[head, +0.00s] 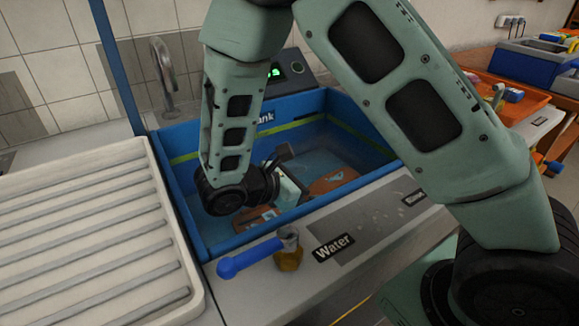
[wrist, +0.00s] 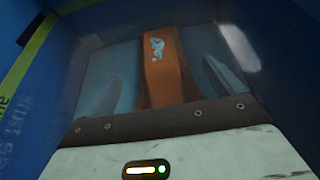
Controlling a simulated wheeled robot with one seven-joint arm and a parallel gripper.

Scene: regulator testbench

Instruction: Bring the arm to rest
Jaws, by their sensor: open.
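My gripper (head: 291,186) is down inside the blue tank (head: 189,215), with my arm reaching over the tank from the right. In the wrist view my gripper (wrist: 158,72) has its two fingers apart. An orange piece (wrist: 160,70) with a pale blue mark shows between and beyond them; I cannot tell whether it touches either finger. In the head view, orange patches (head: 333,180) show in the tank beside my gripper, partly hidden by my wrist. The fingertips are hard to make out in the head view.
A white ribbed drainboard (head: 85,235) stands left of the tank. A valve with a blue handle (head: 250,257) stands at the tank's front, beside a "Water" label (head: 333,247). A metal faucet (head: 163,75) rises behind. An orange tray (head: 510,100) and a blue box (head: 530,62) are at right.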

